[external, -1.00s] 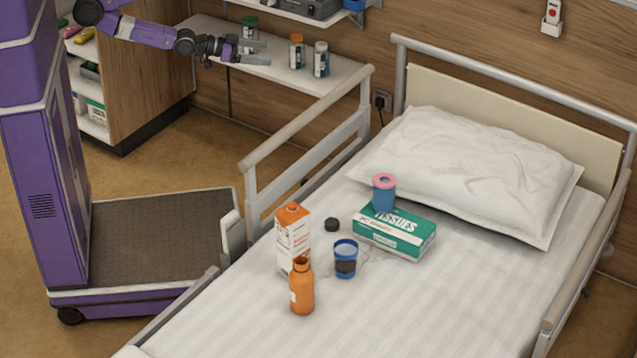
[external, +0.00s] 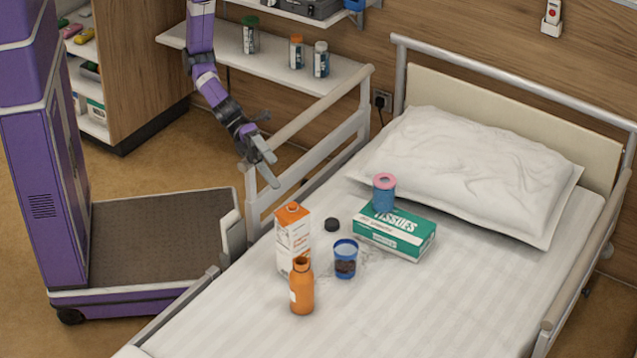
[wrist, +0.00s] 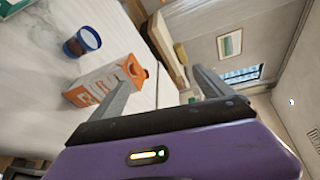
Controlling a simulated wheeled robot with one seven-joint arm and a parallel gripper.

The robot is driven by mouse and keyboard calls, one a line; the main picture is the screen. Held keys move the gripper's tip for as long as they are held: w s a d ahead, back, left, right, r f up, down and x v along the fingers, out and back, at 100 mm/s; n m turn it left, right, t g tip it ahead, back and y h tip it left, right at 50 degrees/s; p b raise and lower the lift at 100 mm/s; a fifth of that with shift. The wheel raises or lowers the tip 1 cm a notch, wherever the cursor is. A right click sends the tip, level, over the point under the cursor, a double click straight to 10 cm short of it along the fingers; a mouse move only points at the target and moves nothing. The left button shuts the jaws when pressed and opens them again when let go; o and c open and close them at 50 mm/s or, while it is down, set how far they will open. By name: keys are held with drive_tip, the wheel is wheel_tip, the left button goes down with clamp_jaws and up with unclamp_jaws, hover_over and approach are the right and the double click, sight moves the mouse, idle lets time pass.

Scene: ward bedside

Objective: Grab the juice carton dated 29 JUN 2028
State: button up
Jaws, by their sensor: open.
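An orange and white juice carton (external: 292,236) stands upright on the bed, behind an orange bottle. The carton also shows in the wrist view (wrist: 100,82), left of my fingers and partly covered by one of them. Its printed date is too small to read. My gripper (external: 268,170) is open and empty, above the near bed rail, up and to the left of the carton and apart from it. Its two spread fingers show in the wrist view (wrist: 160,92).
The orange bottle (external: 301,290), a blue cup (external: 345,260) with dark contents, a black cap (external: 332,224), a tissue box (external: 400,238) and a blue-and-pink container (external: 384,196) are close around the carton. The bed rail (external: 300,170) runs below my gripper. The bed's front is clear.

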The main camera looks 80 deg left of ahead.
sight(288, 206)
drive_tip(key=s+d+f+m, duration=0.2)
drive_tip(key=d+m, duration=0.3)
drive_tip(key=m, duration=0.1)
drive_tip(key=w+f+m+y, duration=0.1)
drive_tip(key=m, duration=0.1)
drive_tip(key=a+f+m+y, duration=0.1)
drive_tip(key=m, duration=0.2)
drive_tip(key=w+a+f+m+t+y, duration=0.1)
drive_tip(key=f+m, duration=0.1)
drive_tip(key=shift+w+m, duration=0.35)
drive_tip(key=shift+m, duration=0.05)
drive_tip(key=x, duration=0.2)
drive_tip(key=b+x, duration=0.1)
drive_tip(key=x, duration=0.4)
drive_tip(key=shift+d+r, duration=0.2)
drive_tip(key=shift+d, duration=0.25)
drive_tip(key=shift+w, duration=0.1)
clamp_jaws()
drive_tip(key=shift+d+r, duration=0.1)
drive_tip(key=shift+r, duration=0.15)
